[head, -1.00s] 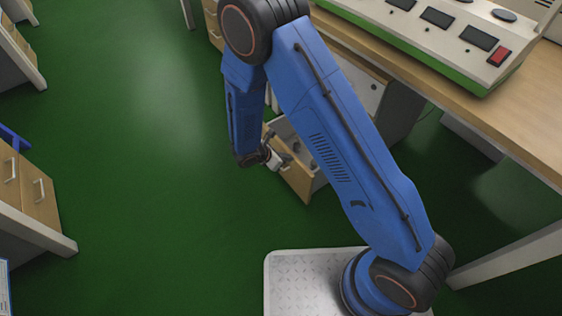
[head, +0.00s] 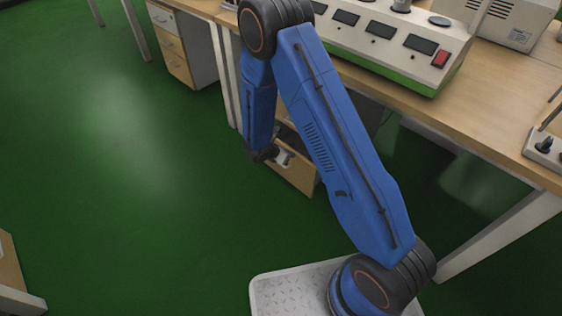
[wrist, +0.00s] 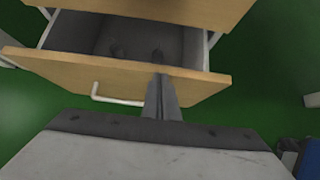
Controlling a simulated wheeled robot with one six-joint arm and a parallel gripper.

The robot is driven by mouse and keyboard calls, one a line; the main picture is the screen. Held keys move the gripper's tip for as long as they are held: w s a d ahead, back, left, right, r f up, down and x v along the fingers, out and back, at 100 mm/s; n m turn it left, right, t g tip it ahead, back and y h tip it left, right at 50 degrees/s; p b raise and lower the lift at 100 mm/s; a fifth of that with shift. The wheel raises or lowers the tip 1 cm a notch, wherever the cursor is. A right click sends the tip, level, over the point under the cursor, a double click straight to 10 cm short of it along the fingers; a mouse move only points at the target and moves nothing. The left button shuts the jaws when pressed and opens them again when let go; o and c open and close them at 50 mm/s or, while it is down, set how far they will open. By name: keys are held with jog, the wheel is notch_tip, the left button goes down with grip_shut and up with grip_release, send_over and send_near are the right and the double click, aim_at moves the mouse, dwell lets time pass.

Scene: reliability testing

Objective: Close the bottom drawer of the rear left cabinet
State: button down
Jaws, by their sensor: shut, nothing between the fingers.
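The open drawer has a light wood front (head: 299,182) and sits low under the bench, partly hidden behind my arm. In the wrist view, its front (wrist: 70,72) carries a white bar handle (wrist: 118,98), and its grey interior (wrist: 125,38) shows behind. Another wood drawer front (wrist: 170,8) is above it. My gripper (wrist: 161,82) is shut and empty, its fingers overlapping the drawer front just right of the handle. Whether they touch it I cannot tell.
A wooden bench (head: 400,92) bears a panel device (head: 400,60) and other equipment above the drawer. Another drawer cabinet (head: 180,45) stands at the back left. A bench leg (head: 490,240) is at right. Green floor (head: 120,180) is clear on the left.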

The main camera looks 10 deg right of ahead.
jog(key=w+d, duration=0.3)
jog(key=d, duration=0.2)
jog(key=shift+w+d, duration=0.15)
jog(key=shift+w, duration=0.15)
dwell(0.4)
